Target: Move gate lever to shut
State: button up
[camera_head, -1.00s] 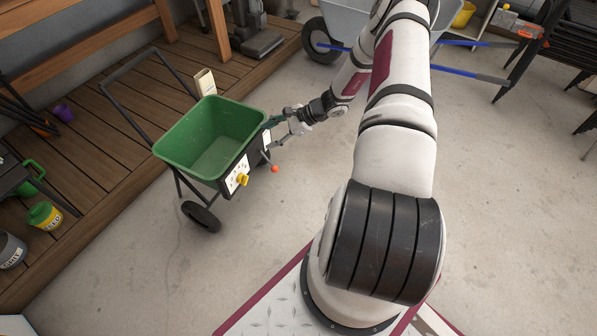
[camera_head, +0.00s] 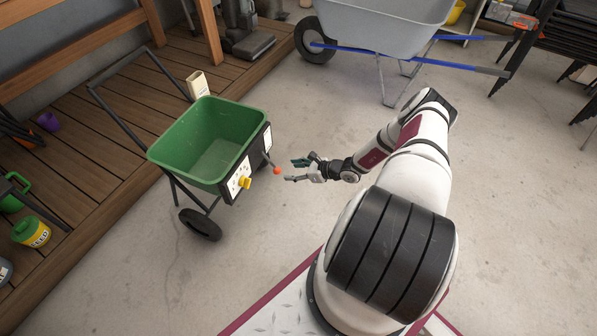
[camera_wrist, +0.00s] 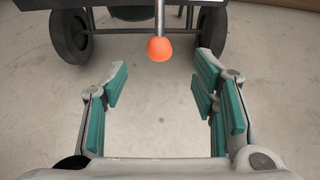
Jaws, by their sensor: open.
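A green hopper spreader (camera_head: 206,141) on black wheels stands on the concrete floor, left of centre in the head view. Its gate lever is a thin metal rod with an orange ball knob (camera_head: 277,171), sticking out from the dark front panel. The knob also shows at top centre in the wrist view (camera_wrist: 159,49). My gripper (camera_head: 293,170) is open and empty, just right of the knob in the head view. In the wrist view its teal-padded fingers (camera_wrist: 160,98) are spread wide, with the knob ahead of and between their lines, apart from both. The lever's base is cut off there.
The panel carries a yellow knob (camera_head: 244,182) and white labels. A wooden deck (camera_head: 95,150) lies behind the spreader at left. A grey wheelbarrow (camera_head: 385,25) with blue handles stands at the back. Concrete floor around my gripper is clear.

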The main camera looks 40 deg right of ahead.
aim_at(280, 170)
jog(key=shift+b+x, duration=2.05)
jog(key=shift+x, duration=2.3)
jog(key=shift+r, duration=0.1)
jog(key=c, duration=1)
